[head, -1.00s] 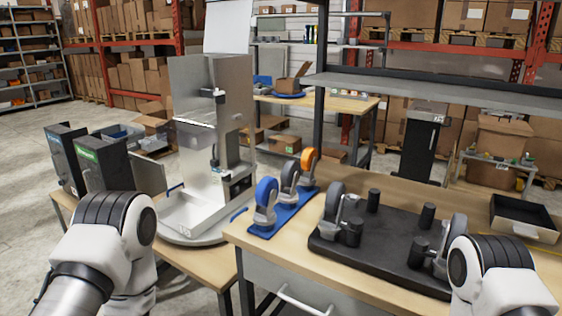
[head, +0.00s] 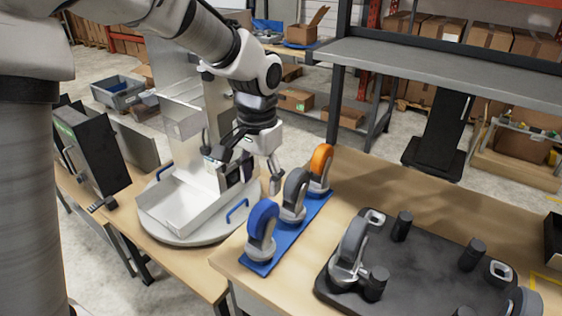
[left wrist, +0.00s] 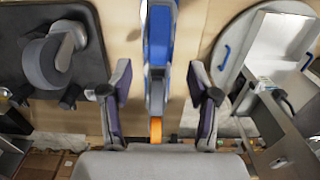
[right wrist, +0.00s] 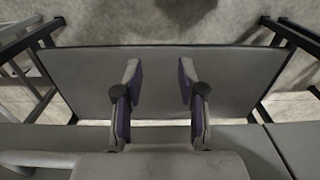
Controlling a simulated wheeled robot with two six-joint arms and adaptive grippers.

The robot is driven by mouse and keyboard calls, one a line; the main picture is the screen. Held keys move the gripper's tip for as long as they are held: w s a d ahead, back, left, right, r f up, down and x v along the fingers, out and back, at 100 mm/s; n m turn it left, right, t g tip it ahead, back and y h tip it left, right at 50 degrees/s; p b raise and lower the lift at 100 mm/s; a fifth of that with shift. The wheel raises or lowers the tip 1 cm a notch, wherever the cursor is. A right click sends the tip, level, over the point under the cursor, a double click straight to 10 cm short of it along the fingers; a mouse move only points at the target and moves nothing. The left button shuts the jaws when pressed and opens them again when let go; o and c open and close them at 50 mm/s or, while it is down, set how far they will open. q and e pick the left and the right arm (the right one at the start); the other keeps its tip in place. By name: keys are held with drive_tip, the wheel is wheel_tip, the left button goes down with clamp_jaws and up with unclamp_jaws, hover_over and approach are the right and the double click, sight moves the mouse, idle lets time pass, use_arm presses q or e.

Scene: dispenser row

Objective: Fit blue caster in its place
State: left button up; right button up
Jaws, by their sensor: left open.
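The blue caster (head: 262,230) stands upright at the near end of a blue strip (head: 257,267). It also shows in the left wrist view (left wrist: 158,40), between the lines of the fingers. A grey caster (head: 294,195) and an orange caster (head: 321,165) stand behind it on the strip. My left gripper (head: 248,172) is open and empty, pointing down, left of the grey and orange casters. A black base plate (head: 425,262) lies to the right, with a grey-wheeled caster (head: 352,250) on it, black posts and light square sockets (head: 375,217). My right gripper (right wrist: 160,95) is open and empty.
A round turntable with a metal dispenser tray (head: 180,208) stands left of the strip, close to my left gripper. A grey shelf (head: 440,75) spans the back of the bench. Bare wood lies between the strip and the plate. Below my right gripper is a grey surface (right wrist: 230,75).

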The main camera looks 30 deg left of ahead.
sight(261, 207)
use_arm(q)
wheel_tip(261, 207, down, 8)
drive_tip(key=shift+s+r, duration=0.15)
drive_tip(key=shift+s+d, duration=0.1)
drive_tip(key=shift+c, duration=0.3)
drive_tip(key=shift+r, duration=0.1)
clamp_jaws()
